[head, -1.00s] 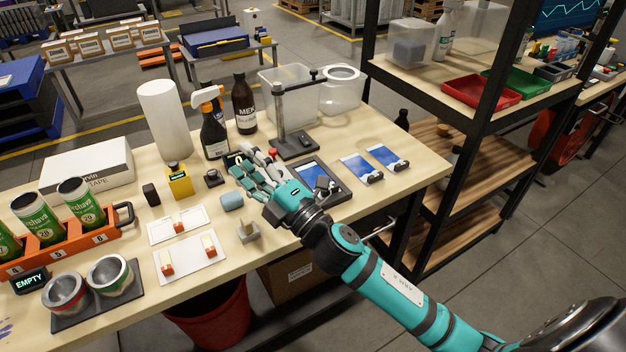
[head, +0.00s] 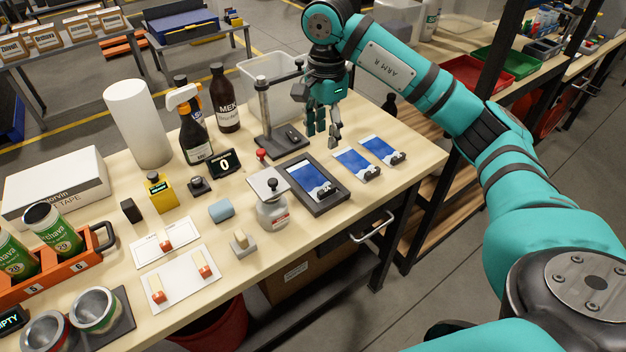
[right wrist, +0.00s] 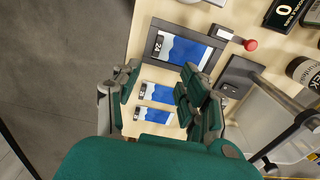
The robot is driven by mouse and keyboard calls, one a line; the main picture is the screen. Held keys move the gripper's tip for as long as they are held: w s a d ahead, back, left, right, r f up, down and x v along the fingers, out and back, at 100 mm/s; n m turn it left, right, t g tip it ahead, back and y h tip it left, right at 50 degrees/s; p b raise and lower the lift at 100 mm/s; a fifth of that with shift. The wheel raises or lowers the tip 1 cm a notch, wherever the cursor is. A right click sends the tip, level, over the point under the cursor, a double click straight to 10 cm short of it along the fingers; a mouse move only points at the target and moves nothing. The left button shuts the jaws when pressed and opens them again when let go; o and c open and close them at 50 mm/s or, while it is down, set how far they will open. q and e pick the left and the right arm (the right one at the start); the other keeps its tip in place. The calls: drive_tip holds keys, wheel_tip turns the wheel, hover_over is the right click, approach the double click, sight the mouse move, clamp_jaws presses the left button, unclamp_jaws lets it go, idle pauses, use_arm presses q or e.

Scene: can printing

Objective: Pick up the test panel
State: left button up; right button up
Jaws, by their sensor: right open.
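Three flat blue-and-white panels with dark clips at one end lie on the bench. One panel (head: 309,179) sits in a dark frame (head: 333,203). Two loose panels, a nearer one (head: 354,162) and a farther one (head: 379,149), lie side by side to its right. I cannot tell which is the test panel. My right gripper (head: 324,133) is open and empty, pointing down above the bench behind the panels. In the right wrist view its fingers (right wrist: 160,98) appear on either side of the two loose panels (right wrist: 174,94) (right wrist: 157,118). My left gripper is not in view.
A dark stand (head: 284,141) with a post is left of my right gripper. A clear bin (head: 268,84) is behind it. A bottle-like jar with a flat top (head: 271,213) stands left of the frame. The shelf rack is at the right. Bare bench lies around the loose panels.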

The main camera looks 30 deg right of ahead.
drive_tip(key=p, duration=0.3)
hover_over(323, 191)
wheel_tip(323, 191, down, 12)
drive_tip(key=shift+a+r, duration=0.1)
drive_tip(key=shift+r, duration=0.15)
drive_tip(key=shift+f, duration=0.6)
wheel_tip(323, 191, down, 4)
drive_tip(key=shift+r+p, duration=0.2)
drive_tip(key=shift+p, duration=0.9)
drive_tip(key=shift+f, duration=0.4)
drive_tip(key=shift+c, duration=0.2)
clamp_jaws()
